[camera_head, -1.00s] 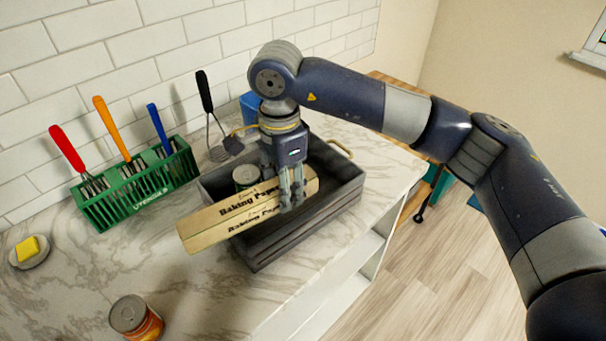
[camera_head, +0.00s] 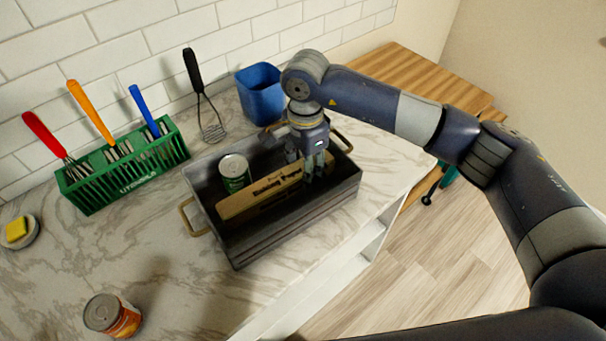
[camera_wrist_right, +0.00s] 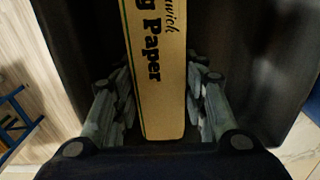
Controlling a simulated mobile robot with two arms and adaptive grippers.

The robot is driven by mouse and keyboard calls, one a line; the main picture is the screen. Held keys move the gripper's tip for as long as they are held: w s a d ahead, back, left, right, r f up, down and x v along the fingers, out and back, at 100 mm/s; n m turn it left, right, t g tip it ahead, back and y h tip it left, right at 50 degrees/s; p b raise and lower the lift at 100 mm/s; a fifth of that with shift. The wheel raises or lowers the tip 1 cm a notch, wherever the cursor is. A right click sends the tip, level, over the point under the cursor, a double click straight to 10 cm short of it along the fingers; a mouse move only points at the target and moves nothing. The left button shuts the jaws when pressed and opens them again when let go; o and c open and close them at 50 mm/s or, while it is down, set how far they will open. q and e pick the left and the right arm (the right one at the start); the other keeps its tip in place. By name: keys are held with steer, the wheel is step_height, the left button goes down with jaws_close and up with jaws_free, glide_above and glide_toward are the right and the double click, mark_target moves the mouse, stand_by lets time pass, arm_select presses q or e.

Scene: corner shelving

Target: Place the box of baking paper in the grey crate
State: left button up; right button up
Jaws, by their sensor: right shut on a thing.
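The long tan box of baking paper (camera_head: 250,201) is inside the grey crate (camera_head: 290,232), below the level of its rim in the head view. My right gripper (camera_head: 312,172) reaches down into the crate and is shut on the box near its right end. In the right wrist view the box (camera_wrist_right: 158,75) lies between the two fingers (camera_wrist_right: 160,100), with dark crate walls on both sides. Whether the box touches the crate floor cannot be told. My left gripper is not in view.
A green-labelled can (camera_head: 234,172) stands in the crate beside the box. An orange can (camera_head: 113,316) and a sponge on a dish (camera_head: 17,231) are at left.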

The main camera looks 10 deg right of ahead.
step_height(320, 180, down, 3)
steer(key=shift+f+p, duration=0.1)
steer(key=shift+p, duration=0.5)
steer(key=shift+f, duration=0.2)
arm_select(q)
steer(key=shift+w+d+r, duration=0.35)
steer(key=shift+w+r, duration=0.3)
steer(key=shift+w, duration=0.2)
arm_select(e)
steer(key=shift+f+b, duration=0.2)
steer(key=shift+b, duration=0.15)
steer(key=o, duration=1.2)
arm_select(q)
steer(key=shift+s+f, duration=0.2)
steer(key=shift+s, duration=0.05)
arm_select(e)
steer(key=shift+r, duration=0.1)
